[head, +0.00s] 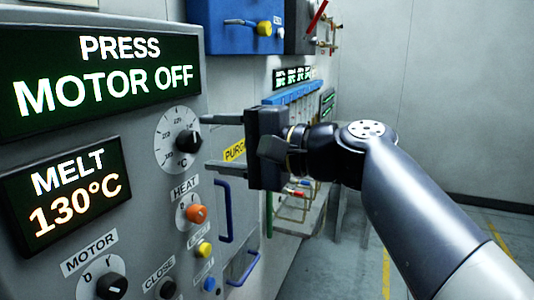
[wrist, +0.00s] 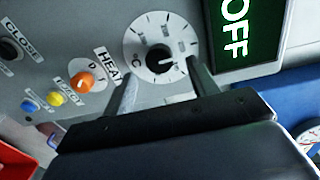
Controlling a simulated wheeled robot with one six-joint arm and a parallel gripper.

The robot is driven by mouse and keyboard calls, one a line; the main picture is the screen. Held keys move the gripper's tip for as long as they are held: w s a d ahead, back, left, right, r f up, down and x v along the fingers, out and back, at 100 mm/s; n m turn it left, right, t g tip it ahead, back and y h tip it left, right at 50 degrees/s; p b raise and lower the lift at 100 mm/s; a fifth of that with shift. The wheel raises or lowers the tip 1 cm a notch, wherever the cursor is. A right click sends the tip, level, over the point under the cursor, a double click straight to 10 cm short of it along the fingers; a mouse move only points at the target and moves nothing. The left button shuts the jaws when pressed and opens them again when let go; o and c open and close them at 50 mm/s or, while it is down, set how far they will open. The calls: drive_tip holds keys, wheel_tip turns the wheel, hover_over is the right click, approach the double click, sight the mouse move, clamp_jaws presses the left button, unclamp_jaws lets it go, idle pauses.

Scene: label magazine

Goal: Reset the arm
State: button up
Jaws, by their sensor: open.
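My gripper (head: 222,143) is open in the head view, its two fingers apart and pointing left at the control panel. It is in front of the white temperature dial with a black knob (head: 187,141). In the wrist view, the gripper fingers (wrist: 160,85) stand apart on either side below the black dial knob (wrist: 160,58), with nothing seen between them. Whether a fingertip touches the panel or dial, I cannot tell. My arm reaches in from the lower right.
The panel has a "PRESS MOTOR OFF" display (head: 104,78), a "MELT 130°C" display (head: 72,192), an orange HEAT knob (head: 196,214), a yellow button (head: 204,249) and a black MOTOR knob (head: 112,286). A blue handle (head: 222,212) stands right of them. Floor at right is free.

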sight(195, 142)
drive_tip(key=b+v, duration=0.1)
drive_tip(key=v, duration=0.6)
drive_tip(key=p+x, duration=0.2)
drive_tip(key=x, duration=0.8)
drive_tip(key=shift+a+r, duration=0.1)
drive_tip(key=shift+a, duration=0.2)
drive_tip(key=shift+w+a+n, duration=0.1)
drive_tip(key=shift+n, duration=0.2)
drive_tip(key=shift+n+b, duration=0.45)
drive_tip(key=shift+n, duration=0.35)
drive_tip(key=n+b, duration=0.1)
drive_tip(key=n, duration=0.4)
drive_tip(key=shift+n+t, duration=0.3)
drive_tip(key=n+p, duration=0.1)
drive_tip(key=n, duration=0.4)
drive_tip(key=shift+n+p, duration=0.6)
drive_tip(key=shift+n, duration=0.6)
